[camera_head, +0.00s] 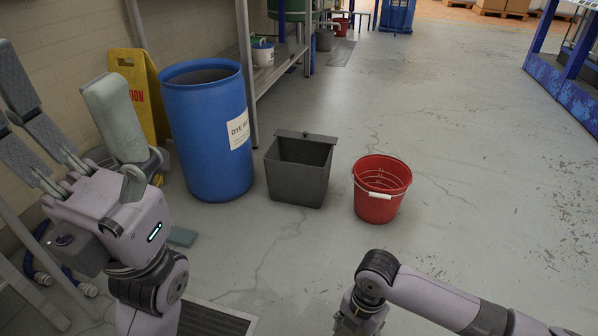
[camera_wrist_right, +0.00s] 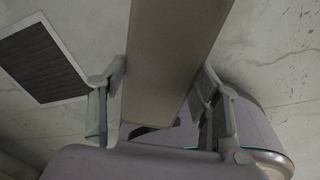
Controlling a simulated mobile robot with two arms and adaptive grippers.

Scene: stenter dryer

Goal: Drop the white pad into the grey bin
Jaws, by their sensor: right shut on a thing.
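The grey bin (camera_head: 297,185) stands on the floor in the middle of the head view, open at the top, with a raised strip along its back rim. My right gripper (camera_wrist_right: 158,95) is shut on a pale, flat-sided thing that appears to be the white pad (camera_wrist_right: 172,55), which stretches out beyond the fingers in the right wrist view. In the head view the right gripper is at the bottom edge, in front of the bin and well apart from it; its fingers and the pad are cut off. My left gripper (camera_head: 58,85) is open and empty at the left, fingers spread.
A blue drum (camera_head: 208,135) stands left of the bin and a red bucket (camera_head: 378,200) right of it. A yellow floor sign (camera_head: 145,95) is behind my left gripper. A teal block (camera_head: 182,236) and a dark floor grate (camera_head: 205,322) lie nearer. Floor before the bin is clear.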

